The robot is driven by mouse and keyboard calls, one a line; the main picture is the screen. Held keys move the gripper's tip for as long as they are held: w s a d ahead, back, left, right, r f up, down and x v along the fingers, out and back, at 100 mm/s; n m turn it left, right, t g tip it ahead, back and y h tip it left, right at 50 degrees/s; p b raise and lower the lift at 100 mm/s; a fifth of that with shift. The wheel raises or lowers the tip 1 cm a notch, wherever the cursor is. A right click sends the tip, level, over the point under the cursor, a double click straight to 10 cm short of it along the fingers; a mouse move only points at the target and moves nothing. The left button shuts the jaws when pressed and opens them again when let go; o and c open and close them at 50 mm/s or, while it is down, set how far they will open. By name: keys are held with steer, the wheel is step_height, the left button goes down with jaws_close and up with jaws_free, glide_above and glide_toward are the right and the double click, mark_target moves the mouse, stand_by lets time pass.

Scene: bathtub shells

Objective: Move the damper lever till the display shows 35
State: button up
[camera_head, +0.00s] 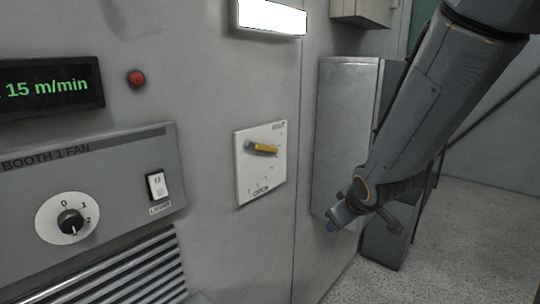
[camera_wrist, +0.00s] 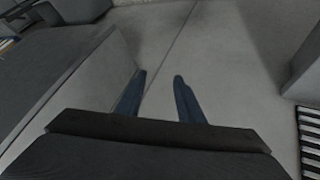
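The damper lever (camera_head: 264,148) is a short yellow handle on a white plate (camera_head: 261,178) with scale marks on the grey wall. It lies almost level, its tip to the right. The display (camera_head: 50,86) at the upper left reads 15 m/min in green; its left end is cut off. My gripper (camera_head: 333,225) is at the right in the head view, apart from the lever and lower than it. In the wrist view its two blue fingers (camera_wrist: 158,78) are spread with nothing between them. The lever does not show in the wrist view.
A panel marked BOOTH 1 FAN (camera_head: 120,190) holds a round knob (camera_head: 71,221) and a white rocker switch (camera_head: 157,185). A red button (camera_head: 136,78) sits above. A grey metal box (camera_head: 345,130) stands right of the lever plate. The wall before the plate is clear.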

steer(key=w+a+r+n+t+y+b, duration=0.1)
steer(key=w+a+r+n+t+y, duration=0.1)
steer(key=w+r+n+t, duration=0.45)
steer(key=n+g+y+b, duration=0.2)
steer(key=n+y+b, duration=0.1)
steer(key=n+y, duration=0.75)
glide_toward(268, 149)
steer(key=p+x, duration=0.2)
steer(key=x, duration=0.5)
steer(key=shift+w+a, duration=0.2)
steer(key=shift+w, duration=0.05)
jaws_close()
